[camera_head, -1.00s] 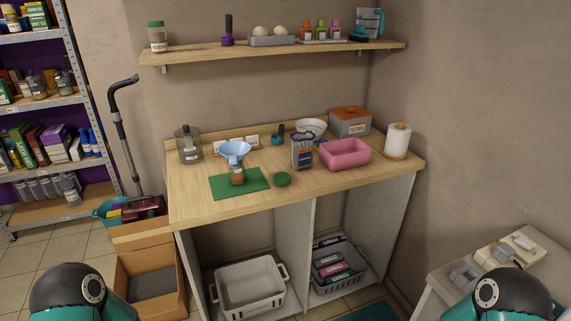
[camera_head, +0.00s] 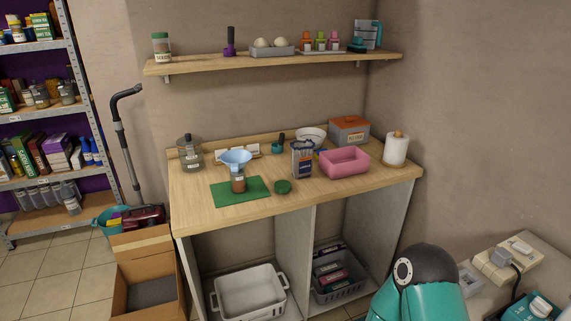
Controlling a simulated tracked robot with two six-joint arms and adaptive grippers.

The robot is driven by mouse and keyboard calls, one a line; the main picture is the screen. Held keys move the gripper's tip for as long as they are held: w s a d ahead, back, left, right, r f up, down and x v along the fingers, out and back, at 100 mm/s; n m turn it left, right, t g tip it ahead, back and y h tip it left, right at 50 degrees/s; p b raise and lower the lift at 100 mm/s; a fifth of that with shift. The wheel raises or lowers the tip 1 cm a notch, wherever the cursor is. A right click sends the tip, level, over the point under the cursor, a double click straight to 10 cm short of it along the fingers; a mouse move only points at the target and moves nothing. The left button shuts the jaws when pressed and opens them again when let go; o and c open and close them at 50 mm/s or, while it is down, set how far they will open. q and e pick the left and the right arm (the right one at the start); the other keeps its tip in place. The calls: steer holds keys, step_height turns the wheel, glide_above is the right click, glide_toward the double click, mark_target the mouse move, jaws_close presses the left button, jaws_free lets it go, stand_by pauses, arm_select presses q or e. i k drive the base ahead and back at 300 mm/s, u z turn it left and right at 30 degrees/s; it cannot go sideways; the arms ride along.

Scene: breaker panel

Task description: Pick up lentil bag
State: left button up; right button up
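A clear upright bag with a blue label (camera_head: 302,159) stands on the wooden counter (camera_head: 205,215), left of the pink bin. It looks like the lentil bag, but its label is too small to read. A small jar (camera_head: 238,184) with a light blue funnel (camera_head: 235,158) in its mouth stands on a green mat (camera_head: 257,189). A round green lid (camera_head: 283,187) lies beside the mat. A teal and black part of my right arm shows at the lower right, well in front of the counter. Neither gripper is in view.
A pink bin (camera_head: 345,163), a paper towel roll (camera_head: 396,149) and an orange-lidded box (camera_head: 349,131) stand on the counter's right side. A glass jar (camera_head: 189,154) stands at its left. A wall shelf (camera_head: 200,67) hangs above. The counter's front edge is mostly clear.

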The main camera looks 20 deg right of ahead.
mark_target(302, 152)
steer(key=z, duration=0.05)
steer(key=i, duration=1)
steer(key=u, duration=0.1)
